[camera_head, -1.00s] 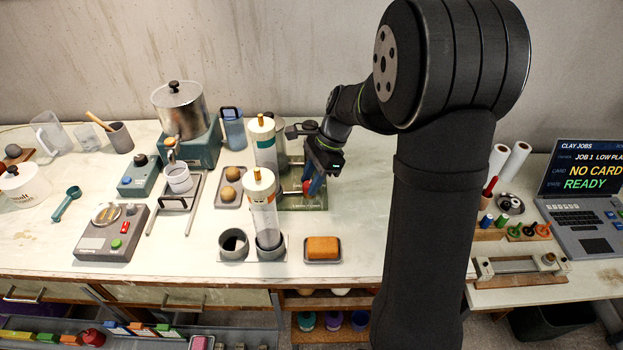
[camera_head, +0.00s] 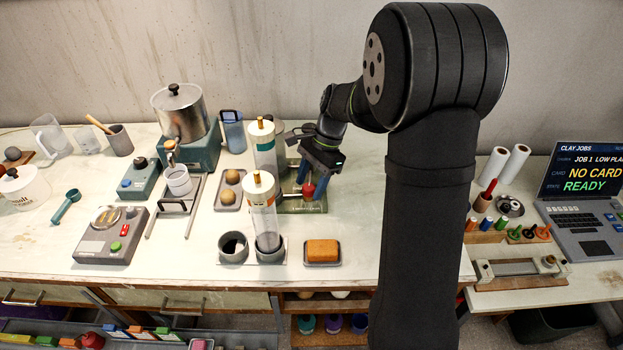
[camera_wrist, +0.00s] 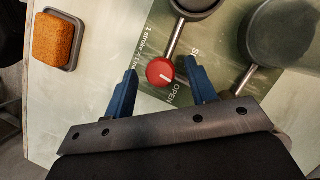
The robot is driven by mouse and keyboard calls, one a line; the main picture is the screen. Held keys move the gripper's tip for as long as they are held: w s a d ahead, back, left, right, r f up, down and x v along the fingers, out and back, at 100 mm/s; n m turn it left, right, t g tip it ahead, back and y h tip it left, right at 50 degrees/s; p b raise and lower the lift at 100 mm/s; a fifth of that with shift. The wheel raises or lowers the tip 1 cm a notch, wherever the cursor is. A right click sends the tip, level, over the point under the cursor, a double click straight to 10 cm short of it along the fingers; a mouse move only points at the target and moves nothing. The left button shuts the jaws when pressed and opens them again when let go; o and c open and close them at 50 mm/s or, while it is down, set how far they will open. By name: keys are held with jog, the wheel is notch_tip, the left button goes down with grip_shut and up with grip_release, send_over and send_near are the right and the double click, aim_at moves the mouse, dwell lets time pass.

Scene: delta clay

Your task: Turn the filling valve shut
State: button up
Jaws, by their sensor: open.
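A red round knob (camera_wrist: 160,71) with a white line on it sits on a pale green plate (camera_wrist: 148,98), beside the printed word OPEN. Letters reading "SH" are partly visible to its right. The red knob also shows in the head view (camera_head: 308,189), at the back middle of the table. My gripper (camera_wrist: 161,68) is open, with one blue finger on each side of the knob. It also shows in the head view (camera_head: 311,183), reaching down over the plate. I cannot tell whether the fingers touch the knob.
A metal rod (camera_wrist: 177,40) and a grey cylinder (camera_wrist: 278,34) stand close to the fingers. White-capped clear cylinders (camera_head: 262,205) stand just left of my gripper. An orange sponge (camera_head: 322,251) lies in a tray in front. The tabletop right of the sponge is clear.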

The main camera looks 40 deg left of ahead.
jog(key=a+v, duration=0.1)
jog(key=v, duration=1.6)
jog(key=shift+d+r, duration=0.2)
jog(key=shift+d, duration=0.25)
jog(key=shift+w, duration=0.1)
jog(key=s+f+n, duration=0.1)
jog(key=s+f, duration=0.1)
jog(key=f, duration=0.3)
jog(key=s+f+n+h, duration=0.1)
jog(key=s+f+n, duration=0.1)
jog(key=f, duration=0.3)
jog(key=s+a+f+n, duration=0.1)
jog(key=s+f, duration=0.1)
jog(key=f, duration=0.4)
jog(key=shift+s+f+n+h, duration=0.1)
jog(key=shift+s+n+h, duration=0.2)
jog(key=shift+h, duration=0.1)
jog(key=c, duration=1)
